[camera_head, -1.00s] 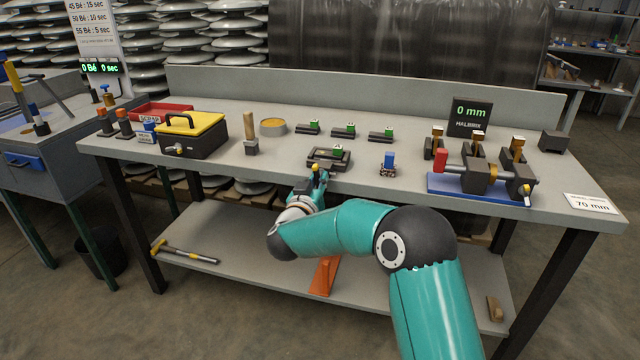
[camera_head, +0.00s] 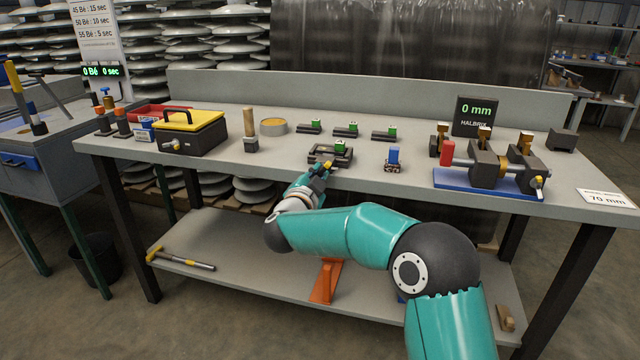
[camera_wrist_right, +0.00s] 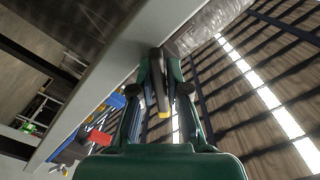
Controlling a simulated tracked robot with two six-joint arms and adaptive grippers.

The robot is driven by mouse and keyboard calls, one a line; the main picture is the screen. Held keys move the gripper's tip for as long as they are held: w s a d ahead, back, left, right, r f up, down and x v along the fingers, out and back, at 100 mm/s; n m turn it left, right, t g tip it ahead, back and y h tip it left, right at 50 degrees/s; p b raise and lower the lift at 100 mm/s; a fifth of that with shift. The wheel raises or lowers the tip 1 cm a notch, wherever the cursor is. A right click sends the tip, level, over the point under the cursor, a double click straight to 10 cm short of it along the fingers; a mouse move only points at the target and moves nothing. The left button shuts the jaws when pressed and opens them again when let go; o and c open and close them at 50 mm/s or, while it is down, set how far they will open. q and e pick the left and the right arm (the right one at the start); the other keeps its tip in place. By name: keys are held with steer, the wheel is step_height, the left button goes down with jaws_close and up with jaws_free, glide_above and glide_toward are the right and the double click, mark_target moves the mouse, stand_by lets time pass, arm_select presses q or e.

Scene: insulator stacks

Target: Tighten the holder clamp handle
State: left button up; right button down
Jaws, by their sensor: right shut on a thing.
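The holder (camera_head: 318,153) is a low dark frame at the front middle of the bench, with a small green-topped block in it. My right gripper (camera_head: 327,167) is at its front edge, reaching up from below. In the right wrist view my right gripper (camera_wrist_right: 163,88) is shut on a dark bar, the clamp handle (camera_wrist_right: 160,92), which has a yellow end. The fingers hide part of the handle, and its exact angle is hard to tell in the head view. My left gripper is in neither view.
A blue-based fixture (camera_head: 480,183) with a red grip stands to the right, and a small blue-topped block (camera_head: 393,157) stands nearer the holder. A yellow-lidded box (camera_head: 190,122) is to the left. The bench front edge runs close under the gripper.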

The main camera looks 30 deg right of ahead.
steer(key=m+b, duration=0.2)
steer(key=m, duration=0.1)
steer(key=m+b, duration=0.1)
steer(key=shift+w+a+f+m, duration=0.1)
steer(key=shift+a+f+m, duration=0.1)
steer(key=shift+f+m, duration=0.2)
steer(key=shift+r+m+b, duration=0.1)
steer(key=shift+m+b, duration=0.4)
steer(key=shift+r, duration=0.15)
steer(key=shift+d+m+b, duration=0.1)
steer(key=shift+m+b, duration=1.1)
steer(key=shift+m, duration=0.6)
stand_by(0.4)
steer(key=c, duration=1.2)
jaws_free()
steer(key=shift+r, duration=0.15)
